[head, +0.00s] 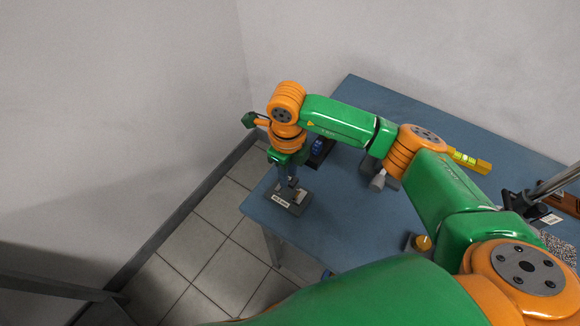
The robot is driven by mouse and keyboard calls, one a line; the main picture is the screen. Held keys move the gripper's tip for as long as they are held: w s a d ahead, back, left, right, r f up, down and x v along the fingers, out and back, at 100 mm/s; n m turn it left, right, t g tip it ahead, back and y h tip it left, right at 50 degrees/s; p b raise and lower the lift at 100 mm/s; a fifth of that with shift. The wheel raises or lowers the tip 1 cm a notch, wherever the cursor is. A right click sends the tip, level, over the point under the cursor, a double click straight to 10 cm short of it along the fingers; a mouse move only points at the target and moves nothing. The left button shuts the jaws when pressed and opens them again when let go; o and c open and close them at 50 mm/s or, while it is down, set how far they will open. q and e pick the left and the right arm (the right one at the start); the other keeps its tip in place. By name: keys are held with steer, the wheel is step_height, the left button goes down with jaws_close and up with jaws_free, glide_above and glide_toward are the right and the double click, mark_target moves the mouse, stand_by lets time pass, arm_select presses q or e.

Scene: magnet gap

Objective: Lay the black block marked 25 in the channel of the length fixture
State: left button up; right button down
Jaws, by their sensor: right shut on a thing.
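My right gripper (289,183) points down near the table's left corner, just over a dark grey base with a white label (283,204), which looks like the length fixture. Its label is too small to read, and the gripper covers much of its top, so the channel is hidden. The gripper is shut on a small dark piece, which looks like the black block; its marking cannot be read. I cannot tell whether the piece touches the fixture. My left gripper is not in view.
A black holder with a blue part (318,147) stands behind the gripper.

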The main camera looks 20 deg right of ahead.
mark_target(288, 193)
steer(key=shift+f+b, duration=0.3)
steer(key=shift+b, duration=0.15)
step_height(288, 193, down, 5)
steer(key=b, duration=0.4)
steer(key=shift+b, duration=0.4)
steer(key=shift+f, duration=0.2)
stand_by(0.4)
steer(key=c, duration=0.5)
jaws_free()
steer(key=c, duration=0.6)
steer(key=shift+o, duration=0.2)
steer(key=shift+r, duration=0.1)
